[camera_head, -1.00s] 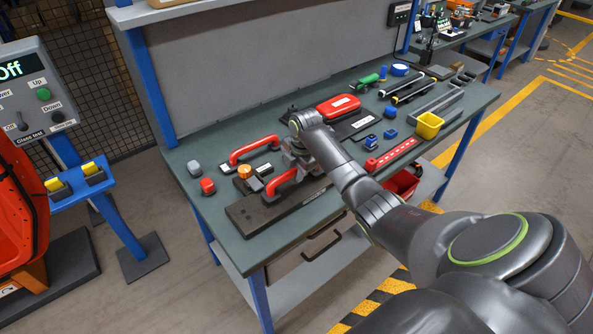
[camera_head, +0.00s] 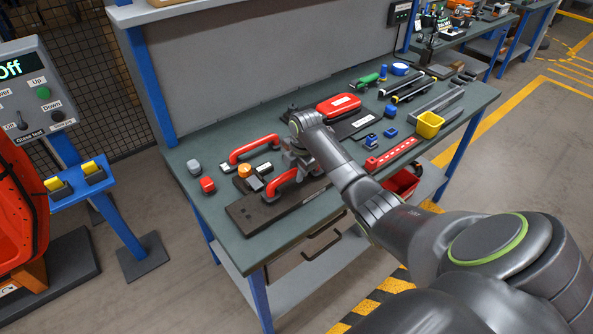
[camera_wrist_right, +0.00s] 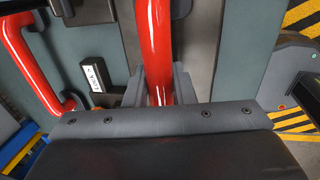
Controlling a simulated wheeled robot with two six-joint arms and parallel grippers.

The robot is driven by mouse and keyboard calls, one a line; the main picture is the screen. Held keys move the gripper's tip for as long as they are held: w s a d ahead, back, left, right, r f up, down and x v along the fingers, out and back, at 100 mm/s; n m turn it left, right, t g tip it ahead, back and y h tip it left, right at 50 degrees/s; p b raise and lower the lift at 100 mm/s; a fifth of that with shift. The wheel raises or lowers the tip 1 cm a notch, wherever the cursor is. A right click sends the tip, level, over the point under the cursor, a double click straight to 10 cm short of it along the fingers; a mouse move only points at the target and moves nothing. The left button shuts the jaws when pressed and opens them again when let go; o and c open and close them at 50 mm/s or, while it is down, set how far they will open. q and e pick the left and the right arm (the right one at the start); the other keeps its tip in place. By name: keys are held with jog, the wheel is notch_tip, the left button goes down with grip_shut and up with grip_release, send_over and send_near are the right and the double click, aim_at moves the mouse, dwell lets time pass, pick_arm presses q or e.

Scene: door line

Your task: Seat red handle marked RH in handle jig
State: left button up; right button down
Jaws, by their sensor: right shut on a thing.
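My right gripper (camera_head: 299,158) is shut on a red handle (camera_head: 283,184) over the front edge of the bench. The handle also fills the space between the fingers in the right wrist view (camera_wrist_right: 153,40). Below it lies a long dark board (camera_head: 248,214), which looks like the handle jig. I cannot tell whether the handle touches it, and the gripper hides the handle's far end. A second red handle (camera_head: 254,146) lies farther back and also shows at the left of the wrist view (camera_wrist_right: 32,58). No RH mark is readable. My left gripper is out of view.
An orange knob (camera_head: 244,171), a small red block (camera_head: 208,185) and a grey one (camera_head: 194,167) lie left of the gripper. A red case (camera_head: 338,105) lies behind. The bench's front-left corner is clear.

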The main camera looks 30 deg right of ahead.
jog(key=shift+f, duration=0.25)
jog(key=c, duration=1.1)
grip_release()
jog(key=shift+c, duration=0.2)
jog(key=s+r, duration=0.3)
jog(key=r, duration=1.4)
jog(key=shift+s, duration=0.2)
jog(key=shift+d, duration=0.1)
